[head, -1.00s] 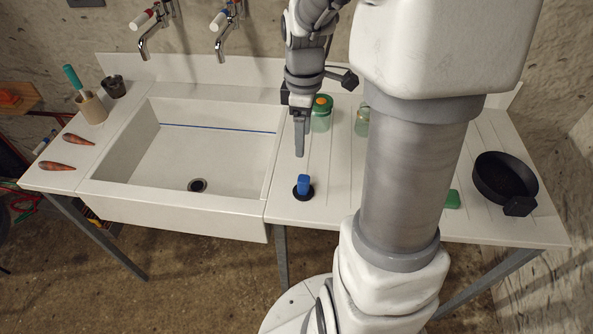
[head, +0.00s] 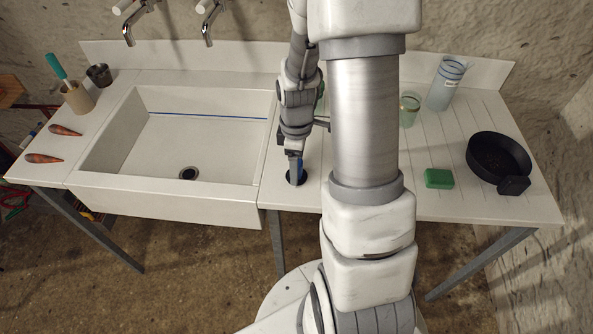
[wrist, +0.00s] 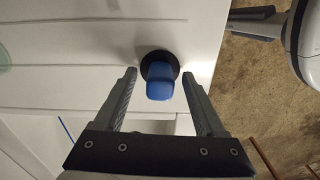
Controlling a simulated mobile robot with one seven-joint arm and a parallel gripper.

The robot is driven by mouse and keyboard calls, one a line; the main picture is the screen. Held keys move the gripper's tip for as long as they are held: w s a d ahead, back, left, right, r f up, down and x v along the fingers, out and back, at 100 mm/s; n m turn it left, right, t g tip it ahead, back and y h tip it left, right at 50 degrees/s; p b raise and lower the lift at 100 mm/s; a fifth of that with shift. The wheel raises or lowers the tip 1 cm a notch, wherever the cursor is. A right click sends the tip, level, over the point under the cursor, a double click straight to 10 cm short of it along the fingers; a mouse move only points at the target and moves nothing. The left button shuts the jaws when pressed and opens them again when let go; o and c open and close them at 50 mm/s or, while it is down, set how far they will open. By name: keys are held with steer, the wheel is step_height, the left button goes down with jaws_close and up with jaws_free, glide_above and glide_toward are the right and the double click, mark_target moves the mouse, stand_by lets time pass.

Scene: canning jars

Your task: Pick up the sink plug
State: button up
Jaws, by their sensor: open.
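The sink plug has a black round base and a blue upright handle. In the wrist view the plug (wrist: 160,82) lies just beyond and between the fingertips. My gripper (wrist: 158,82) is open, with one finger on each side of the blue handle and a gap on both sides. In the head view my gripper (head: 295,170) points down over the plug (head: 301,172) on the counter right of the sink. The finger hides much of the plug there.
The white sink (head: 185,150) is left of the plug. A green sponge (head: 438,178), a black pan (head: 497,158), a glass jar (head: 409,111) and a bluish container (head: 444,87) stand to the right. Two carrot-like things (head: 43,158) lie at the far left.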

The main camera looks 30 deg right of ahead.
steer(key=shift+f, duration=0.35)
steer(key=shift+c, duration=0.3)
jaws_close()
steer(key=shift+r, duration=0.1)
steer(key=shift+r, duration=0.45)
steer(key=r, duration=0.3)
steer(key=shift+s+d+r, duration=0.1)
steer(key=shift+s+r, duration=0.25)
steer(key=s+r+p, duration=0.1)
steer(key=s+r, duration=0.5)
steer(key=s, duration=0.5)
steer(key=shift+d+r, duration=0.15)
steer(key=shift+d, duration=0.15)
